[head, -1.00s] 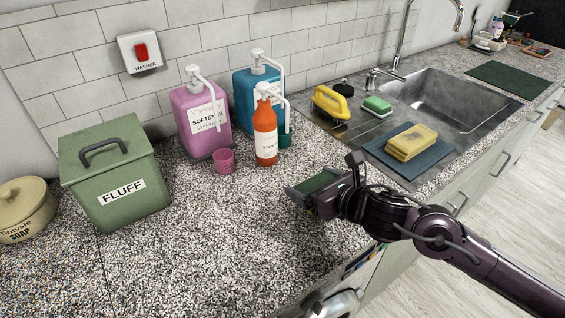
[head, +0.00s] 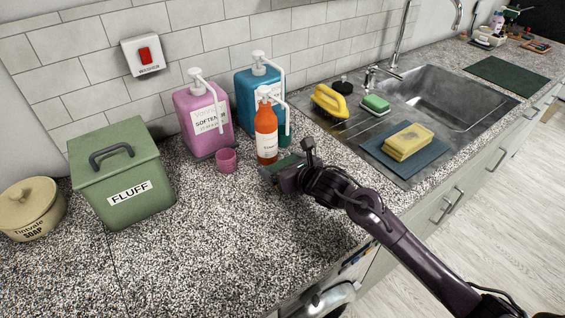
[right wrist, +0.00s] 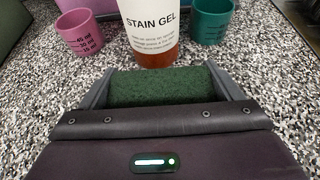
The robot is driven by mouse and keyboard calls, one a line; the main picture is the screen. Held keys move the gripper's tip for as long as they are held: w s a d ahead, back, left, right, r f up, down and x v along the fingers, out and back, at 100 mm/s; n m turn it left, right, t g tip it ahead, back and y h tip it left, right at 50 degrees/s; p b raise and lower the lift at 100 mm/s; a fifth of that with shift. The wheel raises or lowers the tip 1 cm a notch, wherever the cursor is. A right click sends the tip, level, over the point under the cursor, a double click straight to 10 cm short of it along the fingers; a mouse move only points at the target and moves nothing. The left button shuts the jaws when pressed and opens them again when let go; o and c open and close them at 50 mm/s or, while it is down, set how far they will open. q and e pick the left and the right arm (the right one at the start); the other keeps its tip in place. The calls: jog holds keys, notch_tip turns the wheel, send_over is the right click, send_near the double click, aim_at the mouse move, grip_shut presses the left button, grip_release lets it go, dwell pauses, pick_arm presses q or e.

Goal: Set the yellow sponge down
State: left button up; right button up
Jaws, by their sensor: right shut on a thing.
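My right gripper (head: 280,172) is shut on a sponge that shows a dark green scouring face (right wrist: 155,87) between the fingers in the right wrist view. Its other sides are hidden, so I cannot see yellow on it. The gripper is low over the speckled counter, just in front of the orange stain gel bottle (head: 266,136); I cannot tell if the sponge touches the counter. Another sponge, a yellow block (head: 408,141), lies on a dark blue mat (head: 432,157) by the sink. My left gripper is not in view.
The stain gel bottle (right wrist: 150,30) stands directly ahead, between a pink cup (right wrist: 79,32) and a teal cup (right wrist: 212,20). Softener (head: 204,118) and blue (head: 257,98) dispensers stand behind. A green FLUFF bin (head: 122,172) is left. The front counter is clear.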

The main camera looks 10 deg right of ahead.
jog(key=shift+f, duration=0.15)
jog(key=o, duration=0.9)
jog(key=shift+c, duration=0.2)
jog(key=shift+s+d, duration=0.1)
jog(key=b+v, duration=0.1)
jog(key=v, duration=0.9)
jog(key=shift+s+d+r, duration=0.15)
jog(key=shift+s+r, duration=0.05)
jog(key=shift+s+d+r+b, duration=0.15)
jog(key=shift+s+r+b, duration=0.2)
jog(key=shift+s, duration=0.2)
